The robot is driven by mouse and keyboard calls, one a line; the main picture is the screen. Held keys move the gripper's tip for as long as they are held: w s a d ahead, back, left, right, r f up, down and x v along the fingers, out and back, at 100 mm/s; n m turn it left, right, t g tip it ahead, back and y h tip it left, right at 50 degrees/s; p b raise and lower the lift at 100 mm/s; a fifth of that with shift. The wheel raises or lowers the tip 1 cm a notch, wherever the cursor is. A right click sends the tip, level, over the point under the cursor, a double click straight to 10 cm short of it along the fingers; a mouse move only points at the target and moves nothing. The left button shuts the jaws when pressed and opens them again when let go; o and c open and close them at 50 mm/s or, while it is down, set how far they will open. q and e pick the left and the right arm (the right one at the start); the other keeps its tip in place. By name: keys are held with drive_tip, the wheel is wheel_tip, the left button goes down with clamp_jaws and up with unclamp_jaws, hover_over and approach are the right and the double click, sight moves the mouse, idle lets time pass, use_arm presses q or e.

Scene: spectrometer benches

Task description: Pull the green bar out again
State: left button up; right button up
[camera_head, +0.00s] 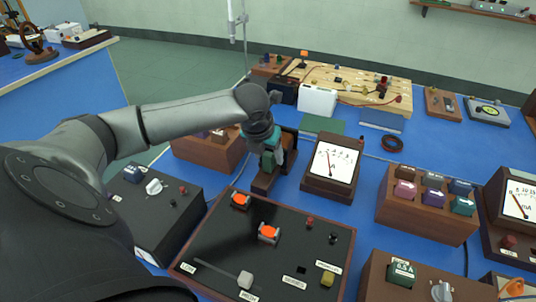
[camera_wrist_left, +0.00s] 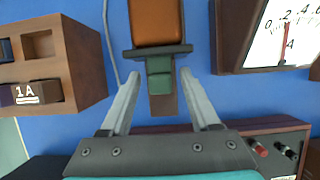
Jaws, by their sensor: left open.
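The green bar (camera_wrist_left: 160,76) shows in the left wrist view, sticking out toward me from a dark crosspiece (camera_wrist_left: 140,52) in front of an orange-brown block (camera_wrist_left: 157,22). My left gripper (camera_wrist_left: 160,80) is open, with one finger on each side of the bar and a gap on both sides. In the head view my left gripper (camera_head: 268,152) hangs over a small dark wooden stand (camera_head: 263,184) and hides part of it. How far the bar sits inside the block cannot be told. My right gripper is not in view.
A meter (camera_head: 332,163) stands close to the right of the stand. A wooden holder with blocks (camera_head: 205,152) stands to the left. A black panel (camera_head: 235,255) with orange-topped parts lies in front. Some blue bench top shows between them.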

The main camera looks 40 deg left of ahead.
use_arm(q)
clamp_jaws()
idle(0.4)
idle(0.9)
